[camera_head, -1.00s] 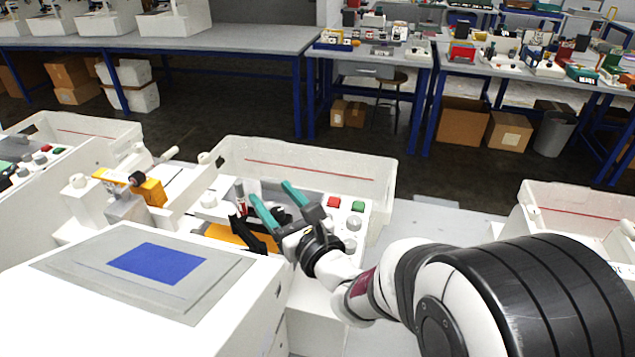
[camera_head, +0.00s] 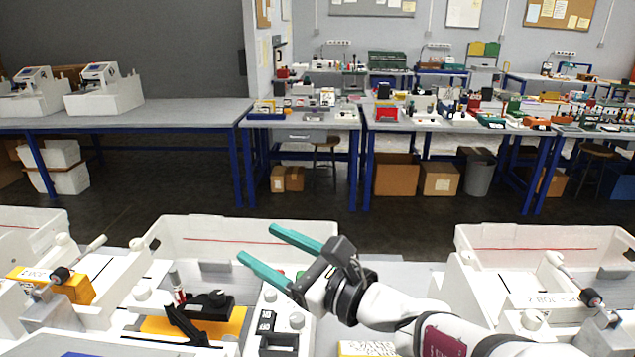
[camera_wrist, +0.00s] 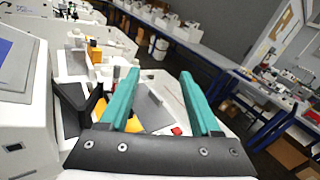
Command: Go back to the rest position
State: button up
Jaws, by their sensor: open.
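My gripper (camera_head: 282,262) has two teal fingers and is open, with nothing between them. In the head view it is raised above the right side of the white plotter station (camera_head: 205,228), over its button panel (camera_head: 283,318). In the wrist view the teal fingers (camera_wrist: 160,95) stand well apart, with the station beyond them. The pen plotter's black carriage (camera_head: 205,305) sits on an orange plate (camera_head: 165,325), left of my gripper. A red and white pen-like piece (camera_head: 178,288) stands upright beside the carriage. My gripper touches none of these in the head view.
A similar white station (camera_head: 545,238) stands at the right, and another (camera_head: 30,235) at the left. Blue-legged tables (camera_head: 300,122) with boxes underneath are across the dark floor. Free air lies above and behind the stations.

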jog(key=s+f+n+g+h, duration=0.15)
jog(key=s+n+g, duration=0.45)
jog(key=s+n, duration=0.65)
jog(key=s+d+f+n+g+h, duration=0.4)
jog(key=s+d+f+h, duration=0.7)
jog(key=s+d+f, duration=0.3)
jog(key=shift+d+f, duration=0.7)
jog(key=shift+d, duration=0.2)
jog(key=shift+o, duration=0.3)
jog(key=shift+w+n, duration=0.1)
jog(key=shift+n, duration=0.15)
